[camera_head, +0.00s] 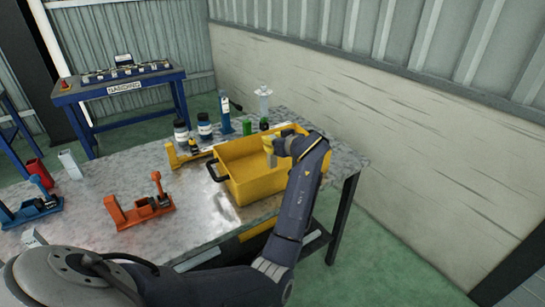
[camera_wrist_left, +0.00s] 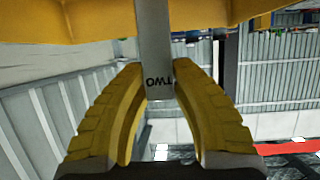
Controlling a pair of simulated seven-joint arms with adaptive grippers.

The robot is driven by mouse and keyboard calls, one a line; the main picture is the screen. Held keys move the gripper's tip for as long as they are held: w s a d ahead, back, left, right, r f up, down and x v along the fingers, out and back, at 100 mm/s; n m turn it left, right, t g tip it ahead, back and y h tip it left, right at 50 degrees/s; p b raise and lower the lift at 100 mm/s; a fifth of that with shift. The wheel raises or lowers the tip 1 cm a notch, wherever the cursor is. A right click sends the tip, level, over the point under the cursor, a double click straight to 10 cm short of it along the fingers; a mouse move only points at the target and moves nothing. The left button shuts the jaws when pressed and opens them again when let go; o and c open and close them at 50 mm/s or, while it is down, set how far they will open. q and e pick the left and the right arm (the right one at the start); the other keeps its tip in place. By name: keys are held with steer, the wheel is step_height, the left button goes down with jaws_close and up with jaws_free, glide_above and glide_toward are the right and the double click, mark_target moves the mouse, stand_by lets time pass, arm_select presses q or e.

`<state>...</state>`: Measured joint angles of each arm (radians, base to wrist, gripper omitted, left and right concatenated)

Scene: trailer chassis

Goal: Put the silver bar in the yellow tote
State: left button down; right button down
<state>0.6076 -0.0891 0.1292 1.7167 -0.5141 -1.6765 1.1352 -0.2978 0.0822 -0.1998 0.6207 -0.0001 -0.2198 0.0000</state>
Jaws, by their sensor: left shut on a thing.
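The silver bar (camera_wrist_left: 155,50) is a flat grey strip marked TWO, upside down in the left wrist view. My left gripper (camera_wrist_left: 155,95) has yellow fingers shut on the bar, which extends from them towards the tote. The yellow tote (camera_wrist_left: 60,25) fills the top of that view. In the head view the yellow tote (camera_head: 250,190) stands on the metal table, and my left gripper (camera_head: 268,150) is over its far right part. My right gripper is not in view.
On the grey table (camera_head: 95,225) stand an orange tool stand (camera_head: 140,212), a blue one (camera_head: 30,208), a pale block (camera_head: 70,164) and a red piece (camera_head: 39,173). Dark jars (camera_head: 204,127) and a blue bottle (camera_head: 225,115) stand behind the tote. A blue workbench (camera_head: 120,85) is farther back.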

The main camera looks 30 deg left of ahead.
mark_target(274, 156)
arm_select(q)
steer(key=shift+f, duration=3.25)
steer(key=shift+f, duration=0.1)
steer(key=c, duration=1.2)
jaws_free()
steer(key=v, duration=0.7)
steer(key=shift+s+d, duration=0.15)
steer(key=shift+d, duration=0.05)
